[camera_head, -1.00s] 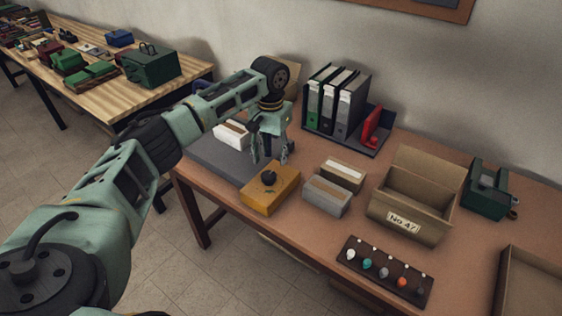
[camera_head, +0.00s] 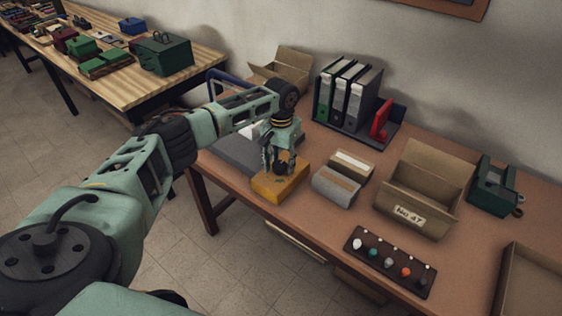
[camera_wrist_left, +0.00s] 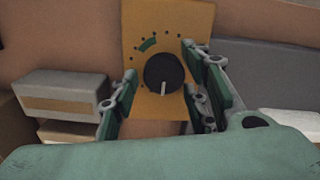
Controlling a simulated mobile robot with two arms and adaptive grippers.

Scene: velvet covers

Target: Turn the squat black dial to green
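The squat black dial (camera_wrist_left: 164,74) sits on the face of a yellow-orange box (camera_wrist_left: 136,22) in the left wrist view. Its white pointer line faces the bottom of that view. A green arc mark (camera_wrist_left: 149,43) is printed above and left of the dial, with small dark dots around it. In the head view the box (camera_head: 270,190) is at the table's front left, and the dial (camera_head: 281,169) is partly hidden by fingers. My left gripper (camera_head: 279,165) is over the box, fingers spread on either side of the dial with gaps visible. My right gripper is not in view.
Two small boxes (camera_head: 333,188) stand right of the yellow box. A grey slab (camera_head: 232,151) lies to its left. Binders (camera_head: 348,95) stand behind. A cardboard box labelled No 47 (camera_head: 419,195) and a panel of coloured knobs (camera_head: 388,262) are further right.

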